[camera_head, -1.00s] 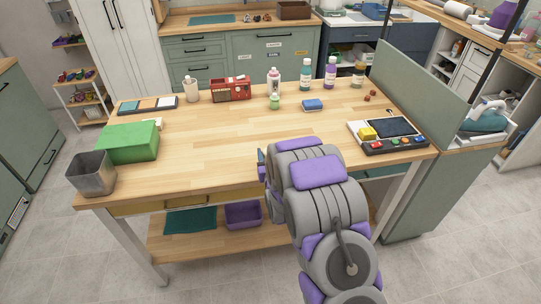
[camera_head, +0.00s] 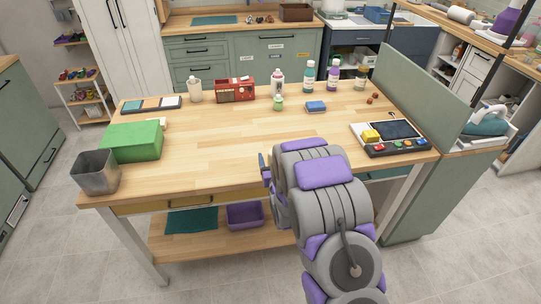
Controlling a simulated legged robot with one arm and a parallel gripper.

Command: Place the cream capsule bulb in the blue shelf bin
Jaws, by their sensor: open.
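My gripper (camera_head: 265,170) is at the left side of my arm, above the front part of the wooden table; only a dark piece of it shows past the arm, which hides the rest. It is open, with nothing seen in it. I cannot clearly make out the cream capsule bulb; a small off-white piece (camera_head: 164,124) lies at the back right corner of the green box (camera_head: 132,142), too small to identify. No bin on the shelf below the table is clearly blue. A blue container (camera_head: 374,12) stands on the far counter at the top.
The table (camera_head: 230,150) is clear in the middle. A purple bin (camera_head: 245,215) is on the lower shelf.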

